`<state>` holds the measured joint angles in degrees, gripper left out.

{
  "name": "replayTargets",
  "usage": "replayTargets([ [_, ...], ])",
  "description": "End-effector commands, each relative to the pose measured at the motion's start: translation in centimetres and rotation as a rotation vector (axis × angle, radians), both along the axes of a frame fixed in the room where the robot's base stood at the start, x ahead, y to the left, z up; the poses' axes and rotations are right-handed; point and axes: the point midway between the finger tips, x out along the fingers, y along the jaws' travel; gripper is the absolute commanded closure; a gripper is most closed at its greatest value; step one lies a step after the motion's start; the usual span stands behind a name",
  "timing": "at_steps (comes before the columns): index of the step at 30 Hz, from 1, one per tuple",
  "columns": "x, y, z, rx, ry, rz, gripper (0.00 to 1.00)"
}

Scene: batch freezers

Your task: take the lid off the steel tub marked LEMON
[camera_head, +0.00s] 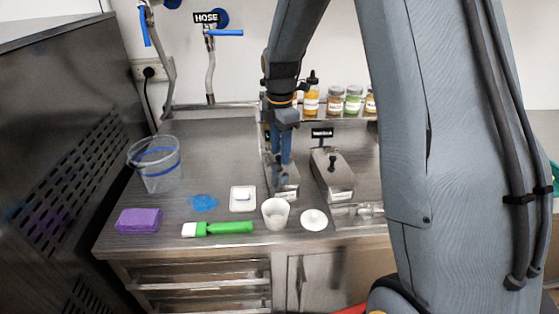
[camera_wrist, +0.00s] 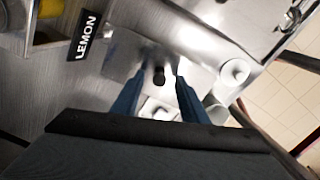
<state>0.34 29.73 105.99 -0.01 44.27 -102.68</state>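The LEMON sign (camera_wrist: 85,36), black with white letters, stands beside a steel tub in the wrist view. The tub's steel lid (camera_wrist: 123,52) is on, with a dark knob (camera_wrist: 158,76) on top. My gripper (camera_wrist: 160,66) is over the lid with its two blue fingers apart, one on each side of the knob. Gaps show between knob and fingers; I cannot tell how far down the fingers reach. In the head view my gripper (camera_head: 279,160) points down over the tub (camera_head: 288,184) and hides much of it.
A second lidded steel tub (camera_head: 333,172) stands close on the right. In front are a white cup (camera_head: 276,213), a white disc (camera_head: 314,220), a white tray (camera_head: 243,207) and a green-handled brush (camera_head: 225,228). A clear bucket (camera_head: 157,166) and purple block (camera_head: 139,220) are left. Bottles (camera_head: 311,98) stand behind.

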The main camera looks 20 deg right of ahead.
Motion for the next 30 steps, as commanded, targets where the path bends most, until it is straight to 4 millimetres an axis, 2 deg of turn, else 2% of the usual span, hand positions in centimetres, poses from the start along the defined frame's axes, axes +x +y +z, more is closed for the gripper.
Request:
replayTargets([
  [4,0.0,0.1,-1.0,0.000,0.000,0.001,0.60],
  [11,0.0,0.1,-1.2,0.000,0.000,0.003,0.60],
  [18,0.0,0.1,-1.1,0.000,0.000,0.003,1.00],
  [26,0.0,0.1,-1.1,0.000,-0.001,0.003,1.00],
  [30,0.1,0.1,-0.1,-0.001,-0.002,0.003,1.00],
])
